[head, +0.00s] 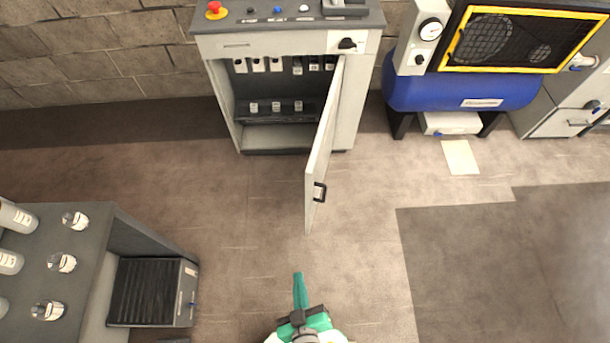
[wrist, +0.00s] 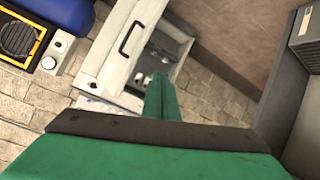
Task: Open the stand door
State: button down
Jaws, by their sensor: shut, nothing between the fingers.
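The stand (head: 221,102) is a pale cabinet with a dark control top against the brick wall, in the upper middle of the head view. Its door (head: 322,160) is swung wide open on the right side, pointing out into the room, and the inside shows. A black handle (head: 319,192) sits near the door's free edge. In the wrist view the door (wrist: 112,45) and its handle (wrist: 131,37) show beyond my fingers. My green gripper (head: 299,277) is shut and empty, in front of the door and apart from it; its fingers also show in the wrist view (wrist: 160,98).
A blue tank (head: 440,90) with a yellow-framed unit stands right of the stand. A grey bench (head: 105,225) with several bottles and a dark-fronted unit (head: 150,292) is at the lower left. The floor (head: 225,215) between them is clear.

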jog(key=w+d+f+n+h, duration=0.2)
jog(key=w+f+n+h, duration=0.35)
jog(key=w+f, duration=0.9)
jog(key=w+a+r+n+t+h, duration=0.1)
jog(key=w+a+r+t+h, duration=0.1)
jog(key=w+a+r, duration=0.35)
jog(key=w+a+r+t+h, duration=0.1)
jog(key=w+a+r+h, duration=0.2)
jog(key=w+r, duration=0.4)
jog(key=w+d+f, duration=0.1)
jog(key=w+d, duration=0.7)
jog(key=shift+w+d, duration=0.15)
jog(key=shift+d, duration=0.1)
